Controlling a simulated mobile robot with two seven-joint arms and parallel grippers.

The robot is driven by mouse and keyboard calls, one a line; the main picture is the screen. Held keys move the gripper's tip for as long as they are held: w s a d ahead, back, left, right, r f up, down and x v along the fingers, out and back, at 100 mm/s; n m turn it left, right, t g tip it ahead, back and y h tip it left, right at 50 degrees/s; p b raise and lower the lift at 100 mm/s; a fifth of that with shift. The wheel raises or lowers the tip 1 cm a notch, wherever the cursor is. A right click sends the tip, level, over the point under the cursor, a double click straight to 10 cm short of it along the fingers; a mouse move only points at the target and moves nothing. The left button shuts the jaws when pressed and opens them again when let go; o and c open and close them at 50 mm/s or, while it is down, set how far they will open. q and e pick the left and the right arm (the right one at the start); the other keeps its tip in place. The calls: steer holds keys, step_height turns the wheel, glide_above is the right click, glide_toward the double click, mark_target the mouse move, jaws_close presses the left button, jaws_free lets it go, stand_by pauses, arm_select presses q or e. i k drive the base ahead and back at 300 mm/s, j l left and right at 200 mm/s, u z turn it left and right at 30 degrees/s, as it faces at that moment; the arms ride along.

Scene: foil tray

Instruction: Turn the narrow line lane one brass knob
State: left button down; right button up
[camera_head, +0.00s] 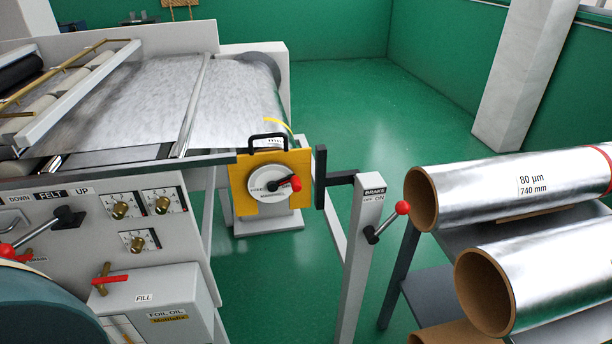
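Three small brass knobs sit on white dial plates on the grey front panel at the left. One is at the upper left (120,210), one at the upper right (162,207) and one below them (138,243). The dial markings are too small to read, so I cannot tell which knob belongs to narrow line lane one. Nothing touches the knobs. Neither of my grippers is in view.
A red lever (110,280) sits below the dials, above the foil oil box (150,300). A yellow plate (240,190) with a red-handled dial stands to the right. A brake post (362,250) and large foil rolls (520,185) are farther right. Green floor (350,100) is clear behind.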

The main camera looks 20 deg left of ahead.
mark_target(120, 209)
steer(key=i+u, duration=0.1)
steer(key=i, duration=0.35)
steer(key=u, duration=2.05)
